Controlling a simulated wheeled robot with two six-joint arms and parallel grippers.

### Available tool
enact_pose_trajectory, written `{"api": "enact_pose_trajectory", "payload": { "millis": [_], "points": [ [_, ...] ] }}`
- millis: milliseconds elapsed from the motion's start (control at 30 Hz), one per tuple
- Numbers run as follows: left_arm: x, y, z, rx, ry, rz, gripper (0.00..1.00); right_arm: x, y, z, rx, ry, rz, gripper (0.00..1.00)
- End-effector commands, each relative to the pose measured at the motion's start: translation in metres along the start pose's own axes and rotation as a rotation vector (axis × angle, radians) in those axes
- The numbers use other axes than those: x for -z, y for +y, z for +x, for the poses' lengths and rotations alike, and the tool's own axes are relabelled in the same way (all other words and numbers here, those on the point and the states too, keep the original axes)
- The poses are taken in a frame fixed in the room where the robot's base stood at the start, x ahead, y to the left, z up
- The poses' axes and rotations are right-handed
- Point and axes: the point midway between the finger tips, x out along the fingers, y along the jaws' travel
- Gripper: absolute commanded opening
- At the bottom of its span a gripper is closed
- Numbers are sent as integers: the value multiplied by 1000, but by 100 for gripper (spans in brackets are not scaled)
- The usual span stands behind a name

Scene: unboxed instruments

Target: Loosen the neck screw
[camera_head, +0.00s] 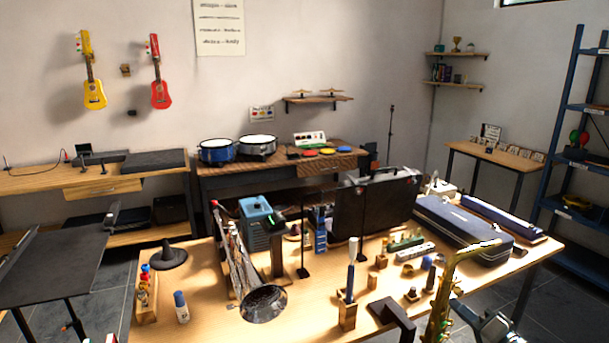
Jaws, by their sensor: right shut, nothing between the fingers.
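A brass saxophone (437,305) stands at the front right of the wooden table, its curved neck reaching up and to the right. Its lower body is cut off by the bottom edge of the view. The neck screw is too small to make out. My right gripper (487,322) is at the bottom right, just right of the saxophone's body. It is shut with nothing in it, and I cannot tell whether it touches the saxophone. My left gripper is not in view.
A trumpet-like instrument (263,304), small wooden blocks and bottles crowd the table (220,325). A black open case (372,212) and a long blue case (462,226) stand behind the saxophone. A dark music stand (55,260) is at left.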

Motion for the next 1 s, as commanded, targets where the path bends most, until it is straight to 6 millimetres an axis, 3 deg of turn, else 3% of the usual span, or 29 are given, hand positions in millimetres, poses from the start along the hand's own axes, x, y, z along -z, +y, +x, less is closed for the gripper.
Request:
{"api": "enact_pose_trajectory", "payload": {
  "millis": [500, 867, 1000],
  "points": [
    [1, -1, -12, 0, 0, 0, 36, 0, 0, -55, -3, -3, -3, 0],
    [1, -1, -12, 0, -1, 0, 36, 0, 0, -60, 0, -1, 0, 0],
    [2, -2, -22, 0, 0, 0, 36, 4, -7, -60, 0, -2, 89, 0]
  ]
}}
